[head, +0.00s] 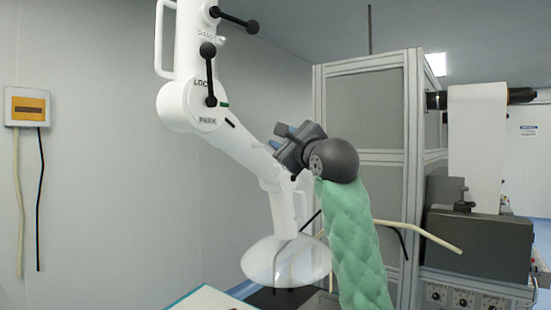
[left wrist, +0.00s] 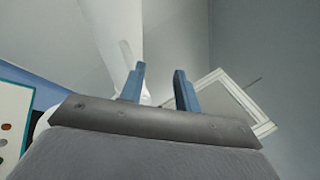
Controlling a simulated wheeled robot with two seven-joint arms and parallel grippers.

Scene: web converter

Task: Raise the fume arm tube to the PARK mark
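The fume arm tube (head: 240,145) is the white lower link in the head view. It slopes down right from a round white joint (head: 190,105) to a clear hood (head: 287,262). The PARK mark (head: 208,120) is dark lettering on the joint, below LOCK lettering and a short green mark. My left gripper (head: 278,137) is beside the tube's lower half, with a green-sleeved arm below it. In the left wrist view its blue fingers (left wrist: 159,84) stand apart, with a white part behind and between them; contact cannot be told. My right gripper is not in view.
Black knob levers (head: 209,75) stick out from the upper joint. A grey framed cabinet (head: 365,110) stands behind my gripper, with a dark machine (head: 478,245) at right. A teal-edged panel (head: 205,300) is at the bottom.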

